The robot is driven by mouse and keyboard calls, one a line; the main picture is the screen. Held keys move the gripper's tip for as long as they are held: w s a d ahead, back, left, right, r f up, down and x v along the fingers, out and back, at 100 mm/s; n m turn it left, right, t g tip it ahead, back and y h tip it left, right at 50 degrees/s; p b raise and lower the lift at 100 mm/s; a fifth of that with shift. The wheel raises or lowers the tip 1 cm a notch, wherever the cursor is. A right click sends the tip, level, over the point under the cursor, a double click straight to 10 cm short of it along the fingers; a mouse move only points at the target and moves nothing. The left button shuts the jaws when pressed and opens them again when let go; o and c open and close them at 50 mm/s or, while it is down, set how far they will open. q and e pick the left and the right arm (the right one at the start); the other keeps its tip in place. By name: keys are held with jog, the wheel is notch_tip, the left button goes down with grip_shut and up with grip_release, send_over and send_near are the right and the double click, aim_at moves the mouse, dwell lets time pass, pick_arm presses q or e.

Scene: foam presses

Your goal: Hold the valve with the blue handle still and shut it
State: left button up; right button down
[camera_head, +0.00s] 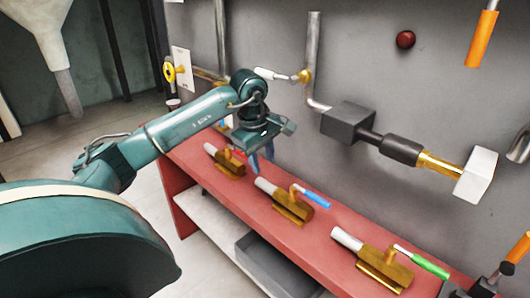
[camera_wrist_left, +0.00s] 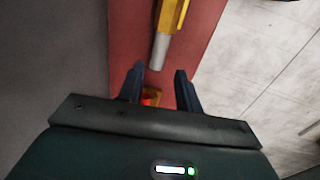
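The valve with the blue handle (camera_head: 292,212) lies in the middle of a row on the red bench. It has a brass body and a grey pipe stub at its left end. Its blue handle (camera_head: 316,198) sits on top, pointing right, roughly along the body. My left gripper (camera_head: 261,160) is above the bench, left of and behind this valve, apart from it. In the left wrist view my left gripper (camera_wrist_left: 160,82) has its fingers spread with nothing held. A brass body with a grey stub (camera_wrist_left: 160,50) lies ahead of them; its handle is not visible there.
A red-handled valve (camera_head: 231,165) lies just left of my left gripper, and a green-handled valve (camera_head: 385,270) lies to the right on the red bench (camera_head: 205,181). Pipes and a grey box (camera_head: 348,122) are on the wall behind. A grey bin (camera_head: 270,268) is below the bench.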

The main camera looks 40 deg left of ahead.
aim_at(268, 184)
pick_arm(q)
jog(key=f, duration=0.3)
jog(key=w+f, duration=0.1)
jog(key=f, duration=0.3)
jog(key=w+f, duration=0.1)
jog(key=f, duration=0.2)
jog(key=shift+d+f+b, duration=0.15)
jog(key=shift+f+b, duration=0.15)
grip_shut()
dwell(0.4)
dwell(0.9)
